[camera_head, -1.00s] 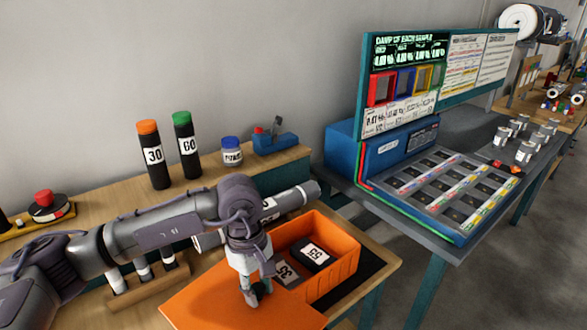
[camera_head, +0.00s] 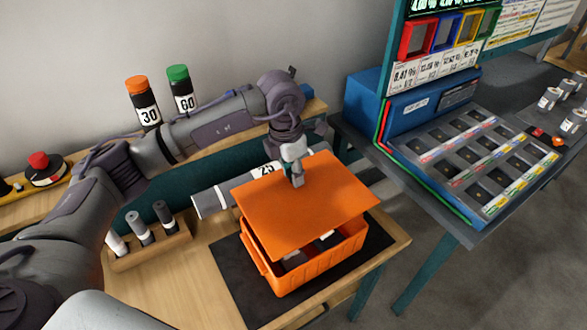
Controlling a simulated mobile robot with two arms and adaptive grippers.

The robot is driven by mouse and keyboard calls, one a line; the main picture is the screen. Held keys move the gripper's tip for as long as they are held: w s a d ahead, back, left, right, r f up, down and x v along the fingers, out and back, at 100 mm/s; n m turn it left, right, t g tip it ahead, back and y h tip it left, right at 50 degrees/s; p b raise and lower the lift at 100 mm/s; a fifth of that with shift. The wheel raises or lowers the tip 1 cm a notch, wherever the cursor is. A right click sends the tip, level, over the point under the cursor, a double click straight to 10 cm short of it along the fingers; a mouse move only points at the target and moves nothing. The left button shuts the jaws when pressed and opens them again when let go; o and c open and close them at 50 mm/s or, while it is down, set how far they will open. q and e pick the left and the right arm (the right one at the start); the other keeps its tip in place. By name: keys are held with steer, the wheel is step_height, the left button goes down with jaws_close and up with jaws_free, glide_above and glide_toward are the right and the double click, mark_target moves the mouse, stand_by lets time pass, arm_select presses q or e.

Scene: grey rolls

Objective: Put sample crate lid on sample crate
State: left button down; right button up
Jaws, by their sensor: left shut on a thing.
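The sample crate lid (camera_head: 320,207) is a flat orange panel, held above the sample crate and covering most of its opening from this view. The orange sample crate (camera_head: 318,262) stands on a black mat on the wooden table. Dark items with white labels show inside it through the gap under the lid's front edge. My left gripper (camera_head: 296,180) points down and is shut on the lid near its back middle. The lid looks slightly tilted, and its front edge is apart from the crate rim. My right gripper is not in view.
A black mat (camera_head: 245,290) lies under the crate. A wooden rack (camera_head: 150,252) with several small rolls stands left. A teal bench with a gridded tray (camera_head: 480,165) stands right.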

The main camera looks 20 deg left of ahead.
arm_select(q)
steer(key=shift+w+f+b, duration=0.15)
steer(key=shift+w+b, duration=0.05)
steer(key=shift+b, duration=0.1)
steer(key=shift+f+b, duration=0.55)
steer(key=shift+f, duration=0.1)
step_height(320, 180, down, 6)
steer(key=b, duration=0.4)
steer(key=shift+r+b, duration=0.15)
steer(key=shift+b, duration=0.25)
steer(key=shift+f+b, duration=0.55)
steer(key=shift+f, duration=0.15)
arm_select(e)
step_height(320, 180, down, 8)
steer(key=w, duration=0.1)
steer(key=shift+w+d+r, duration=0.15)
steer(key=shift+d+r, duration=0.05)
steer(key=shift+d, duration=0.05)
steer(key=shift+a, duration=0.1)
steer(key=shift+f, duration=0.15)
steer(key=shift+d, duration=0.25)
